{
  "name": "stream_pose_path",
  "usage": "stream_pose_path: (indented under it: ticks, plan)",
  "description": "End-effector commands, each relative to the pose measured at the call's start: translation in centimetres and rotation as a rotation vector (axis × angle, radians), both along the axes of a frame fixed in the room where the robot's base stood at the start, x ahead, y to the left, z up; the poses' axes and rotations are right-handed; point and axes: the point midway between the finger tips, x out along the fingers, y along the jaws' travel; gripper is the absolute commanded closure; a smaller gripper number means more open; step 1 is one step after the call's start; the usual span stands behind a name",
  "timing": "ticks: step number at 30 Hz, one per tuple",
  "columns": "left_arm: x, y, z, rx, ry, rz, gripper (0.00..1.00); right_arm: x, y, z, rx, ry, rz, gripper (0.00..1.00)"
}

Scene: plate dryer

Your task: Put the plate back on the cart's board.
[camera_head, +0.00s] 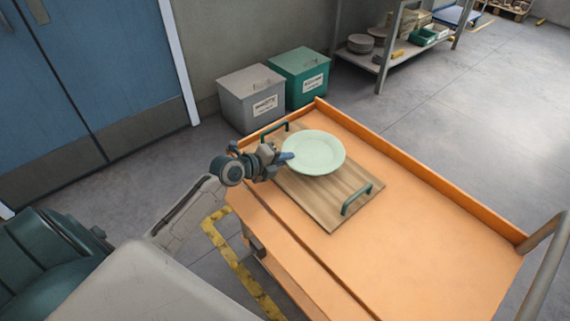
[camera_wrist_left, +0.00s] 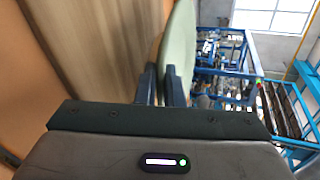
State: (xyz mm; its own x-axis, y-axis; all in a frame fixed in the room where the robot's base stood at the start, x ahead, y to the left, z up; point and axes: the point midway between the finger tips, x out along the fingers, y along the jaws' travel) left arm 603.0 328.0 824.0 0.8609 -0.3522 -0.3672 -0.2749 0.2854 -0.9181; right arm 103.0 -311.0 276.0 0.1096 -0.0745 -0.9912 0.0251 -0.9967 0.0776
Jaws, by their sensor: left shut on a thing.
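A pale green round plate (camera_head: 313,153) is over the wooden board (camera_head: 325,203) with two dark green handles, which lies on the orange cart (camera_head: 420,230). My left gripper (camera_head: 288,157) is shut on the left rim of the plate. In the left wrist view the plate (camera_wrist_left: 180,45) shows edge-on between the fingers (camera_wrist_left: 161,88). There the wooden board (camera_wrist_left: 105,45) lies beside it, with what looks like a gap between them, so the plate seems held a little above the board. The plate hides part of the board. My right gripper is not in view.
The cart has a raised rim, and its top right of the board is clear. A grey bin (camera_head: 252,98) and a green bin (camera_head: 301,78) stand on the floor behind it. A shelf (camera_head: 385,62) with plates and trays stands farther back.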

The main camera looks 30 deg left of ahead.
Motion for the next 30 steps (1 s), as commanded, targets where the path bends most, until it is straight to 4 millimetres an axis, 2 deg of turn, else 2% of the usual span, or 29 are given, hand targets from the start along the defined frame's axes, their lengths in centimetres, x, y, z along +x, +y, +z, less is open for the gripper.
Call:
stream_pose_path:
  ticks: [1, 6, 9, 20, 22, 30]
  plan:
    - [0.7, 0.2, 0.2, -0.003, -0.002, 0.001, 1.0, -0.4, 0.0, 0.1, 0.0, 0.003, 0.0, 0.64]
    - [0.5, 0.1, -2.5, -0.004, 0.003, 0.001, 1.0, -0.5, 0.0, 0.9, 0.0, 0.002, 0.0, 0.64]
    - [0.5, 0.1, -3.3, -0.003, -0.001, 0.001, 1.0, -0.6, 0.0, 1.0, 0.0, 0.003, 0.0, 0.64]
    - [0.5, 0.1, -3.7, -0.002, -0.002, 0.0, 1.0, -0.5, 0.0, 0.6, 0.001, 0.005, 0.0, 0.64]
    - [0.5, 0.1, -3.7, -0.001, 0.0, 0.0, 0.84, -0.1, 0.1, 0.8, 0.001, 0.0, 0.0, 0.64]
    - [0.5, 0.1, -3.7, -0.001, 0.0, 0.0, 0.83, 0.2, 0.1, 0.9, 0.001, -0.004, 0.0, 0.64]
